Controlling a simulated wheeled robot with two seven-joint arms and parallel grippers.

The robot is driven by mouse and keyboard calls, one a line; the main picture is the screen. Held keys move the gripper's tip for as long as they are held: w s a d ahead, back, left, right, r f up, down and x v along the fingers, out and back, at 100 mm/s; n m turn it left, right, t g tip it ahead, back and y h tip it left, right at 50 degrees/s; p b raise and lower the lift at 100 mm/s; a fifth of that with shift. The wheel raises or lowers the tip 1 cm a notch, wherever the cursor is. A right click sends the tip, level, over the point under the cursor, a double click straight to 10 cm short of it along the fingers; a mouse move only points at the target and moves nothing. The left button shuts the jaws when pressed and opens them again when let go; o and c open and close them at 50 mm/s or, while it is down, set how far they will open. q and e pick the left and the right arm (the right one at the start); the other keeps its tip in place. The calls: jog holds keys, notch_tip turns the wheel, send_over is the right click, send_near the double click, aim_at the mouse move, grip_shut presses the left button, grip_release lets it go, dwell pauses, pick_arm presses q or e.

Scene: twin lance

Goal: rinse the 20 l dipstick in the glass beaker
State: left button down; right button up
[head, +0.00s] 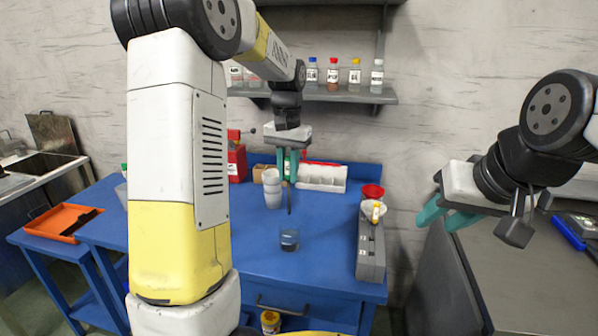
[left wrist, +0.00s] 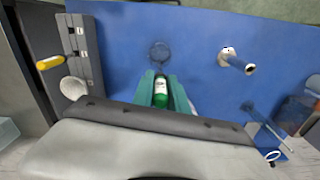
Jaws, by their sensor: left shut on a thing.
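My left gripper (head: 287,170) is shut on the green dipstick (left wrist: 160,92), whose green grip shows between the teal fingers in the left wrist view. A thin dark rod hangs down from the fingers in the head view. The glass beaker (head: 289,238) stands on the blue table below, with something dark low inside it. The rod's lower end looks above the beaker's rim. The beaker also shows in the left wrist view (left wrist: 160,46), just beyond the fingertips. Any marking on the dipstick is too small to read. My right gripper (head: 446,217) is open and empty, off to the right.
A white rack (head: 322,183) is at the back. My left arm hides part of the table.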

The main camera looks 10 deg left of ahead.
pick_arm(q)
jog(key=shift+r, duration=0.15)
jog(key=shift+r, duration=1.4)
